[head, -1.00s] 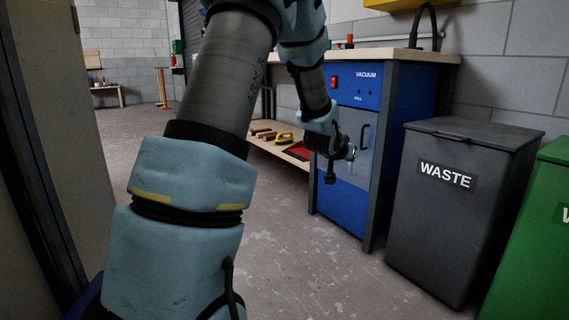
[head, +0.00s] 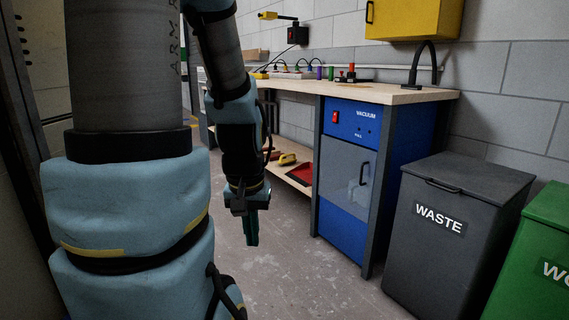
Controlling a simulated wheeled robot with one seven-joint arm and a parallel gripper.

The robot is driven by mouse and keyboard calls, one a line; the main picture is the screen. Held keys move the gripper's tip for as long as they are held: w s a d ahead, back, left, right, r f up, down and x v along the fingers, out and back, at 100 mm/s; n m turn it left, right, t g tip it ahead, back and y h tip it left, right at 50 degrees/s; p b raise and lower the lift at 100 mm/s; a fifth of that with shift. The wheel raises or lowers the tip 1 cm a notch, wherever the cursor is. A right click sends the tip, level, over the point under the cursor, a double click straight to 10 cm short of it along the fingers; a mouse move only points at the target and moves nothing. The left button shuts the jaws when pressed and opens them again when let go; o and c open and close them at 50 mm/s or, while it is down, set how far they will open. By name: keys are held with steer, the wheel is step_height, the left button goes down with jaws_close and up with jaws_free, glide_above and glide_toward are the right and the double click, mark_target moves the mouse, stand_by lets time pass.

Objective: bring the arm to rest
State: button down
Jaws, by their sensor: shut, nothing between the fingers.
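My gripper (head: 251,238) hangs at the end of my arm near the middle of the head view, pointing down over the bare floor. Its fingers are dark green and close together, with nothing seen between them. It is left of the blue vacuum cabinet (head: 345,214) and appears clear of it. My arm's upper links fill the left of the view and hide what is behind them.
A wooden workbench (head: 385,94) runs along the wall, with tools on top and a lower shelf holding a red dustpan (head: 302,173). A grey waste bin (head: 440,240) and a green bin (head: 540,265) stand at right. The floor (head: 300,275) in front is clear.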

step_height(320, 180, up, 27)
steer(key=p, duration=2.4)
